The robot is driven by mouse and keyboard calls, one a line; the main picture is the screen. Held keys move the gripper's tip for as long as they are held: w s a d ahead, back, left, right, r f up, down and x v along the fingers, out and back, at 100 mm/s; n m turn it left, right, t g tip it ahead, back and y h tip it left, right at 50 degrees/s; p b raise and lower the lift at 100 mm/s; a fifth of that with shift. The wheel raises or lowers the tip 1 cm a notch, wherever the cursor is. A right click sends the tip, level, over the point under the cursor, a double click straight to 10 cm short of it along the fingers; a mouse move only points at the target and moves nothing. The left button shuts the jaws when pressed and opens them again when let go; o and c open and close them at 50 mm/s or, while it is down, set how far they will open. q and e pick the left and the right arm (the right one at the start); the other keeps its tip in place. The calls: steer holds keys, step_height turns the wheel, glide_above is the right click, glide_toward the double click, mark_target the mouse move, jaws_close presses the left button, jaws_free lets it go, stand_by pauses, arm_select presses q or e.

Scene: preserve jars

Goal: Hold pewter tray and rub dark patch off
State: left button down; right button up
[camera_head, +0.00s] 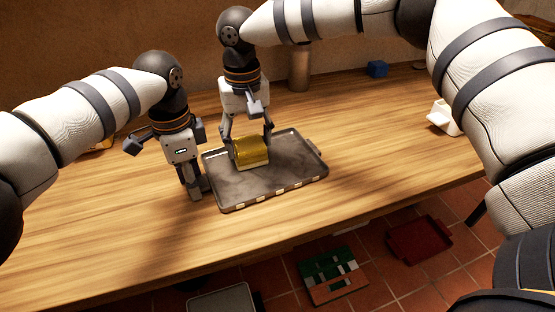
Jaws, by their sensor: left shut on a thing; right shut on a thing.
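The pewter tray (285,181) lies on the wooden counter, grey with darker smudged areas on its floor. My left gripper (197,190) is at the tray's left edge, pointing down, and is shut on that rim. My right gripper (250,150) is over the tray's left rear part. It is shut on a yellow sponge-like block (253,148) with a paler underside, which appears to rest on the tray floor. The block and gripper hide part of the tray; I cannot tell where the dark patch ends under them.
A white container (443,118) is at the right. Below the counter, a red tray (418,240), a green-and-brown box (334,275) and a grey bin (222,300) are on the tiled floor. The counter's left front is clear.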

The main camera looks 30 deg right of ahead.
arm_select(q)
steer(key=shift+f, duration=0.1)
arm_select(e)
steer(key=shift+r, duration=0.1)
stand_by(0.5)
steer(key=shift+s+d, duration=0.2)
steer(key=shift+d, duration=1.55)
steer(key=shift+s+d+r, duration=0.1)
steer(key=shift+s+d, duration=0.15)
steer(key=shift+s, duration=0.55)
steer(key=shift+s+d+r, duration=0.1)
steer(key=shift+s+d, duration=0.15)
steer(key=shift+s, duration=0.55)
steer(key=shift+r, duration=1.45)
steer(key=shift+f, duration=0.1)
